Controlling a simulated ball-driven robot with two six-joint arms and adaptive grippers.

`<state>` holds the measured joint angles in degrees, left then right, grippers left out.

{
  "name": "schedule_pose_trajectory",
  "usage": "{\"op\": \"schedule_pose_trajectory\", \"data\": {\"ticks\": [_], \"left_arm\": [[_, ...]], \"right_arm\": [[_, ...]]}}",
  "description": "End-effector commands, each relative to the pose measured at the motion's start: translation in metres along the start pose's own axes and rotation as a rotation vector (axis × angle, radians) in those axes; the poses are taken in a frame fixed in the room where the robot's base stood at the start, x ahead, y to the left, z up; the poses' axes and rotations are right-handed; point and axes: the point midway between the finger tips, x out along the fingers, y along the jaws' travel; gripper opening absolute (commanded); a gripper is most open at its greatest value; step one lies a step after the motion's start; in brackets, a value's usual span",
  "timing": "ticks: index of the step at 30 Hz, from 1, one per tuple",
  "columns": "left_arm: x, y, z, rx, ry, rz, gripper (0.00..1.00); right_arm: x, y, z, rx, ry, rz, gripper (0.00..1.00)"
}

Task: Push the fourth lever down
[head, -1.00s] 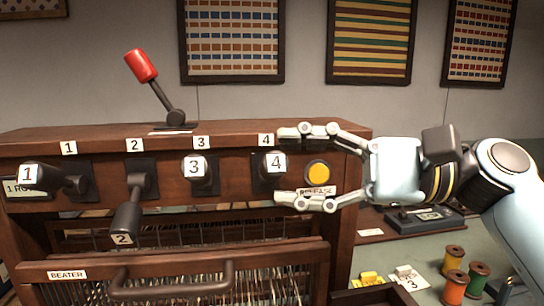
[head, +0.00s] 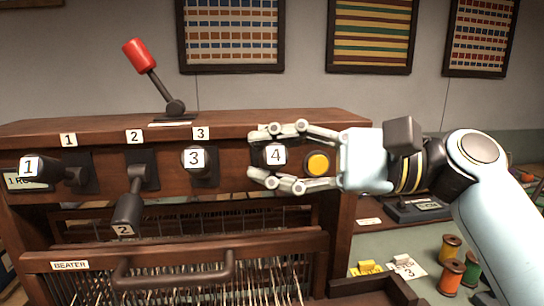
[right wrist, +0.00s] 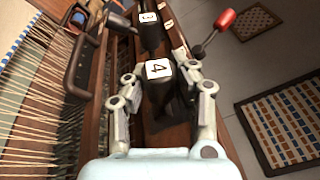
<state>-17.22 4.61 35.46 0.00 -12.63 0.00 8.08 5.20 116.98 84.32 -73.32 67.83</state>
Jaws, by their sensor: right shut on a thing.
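The fourth lever (head: 275,155), black with a white "4" cap, sticks out from the loom's wooden front panel. My right gripper (head: 262,155) comes in from the right, with one finger above the lever and one below it. In the right wrist view the lever (right wrist: 158,72) stands between the two fingers (right wrist: 165,92), and the gripper is shut on it. Lever 3 (head: 194,158) and lever 1 (head: 32,167) point outward, while lever 2 (head: 127,210) hangs tilted down. My left gripper is not in view.
A yellow release button (head: 318,164) sits just right of the fourth lever, behind my gripper. A red-handled lever (head: 139,56) rises from the top. The beater bar (head: 180,262) crosses below. Thread spools (head: 451,278) stand on the table at right.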

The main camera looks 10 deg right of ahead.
Motion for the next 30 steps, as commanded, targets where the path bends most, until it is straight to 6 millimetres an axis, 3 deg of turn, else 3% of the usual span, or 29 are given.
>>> {"op": "schedule_pose_trajectory", "data": {"ticks": [17, 23, 30], "left_arm": [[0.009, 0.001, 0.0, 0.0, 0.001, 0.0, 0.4], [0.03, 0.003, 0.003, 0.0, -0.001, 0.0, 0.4], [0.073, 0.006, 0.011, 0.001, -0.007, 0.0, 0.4]], "right_arm": [[-0.001, 0.005, -0.001, -0.033, -0.006, -0.008, 0.0], [-0.001, 0.014, -0.004, -0.132, -0.023, -0.035, 0.0], [-0.002, 0.029, -0.009, -0.329, -0.056, -0.088, 0.0]]}}
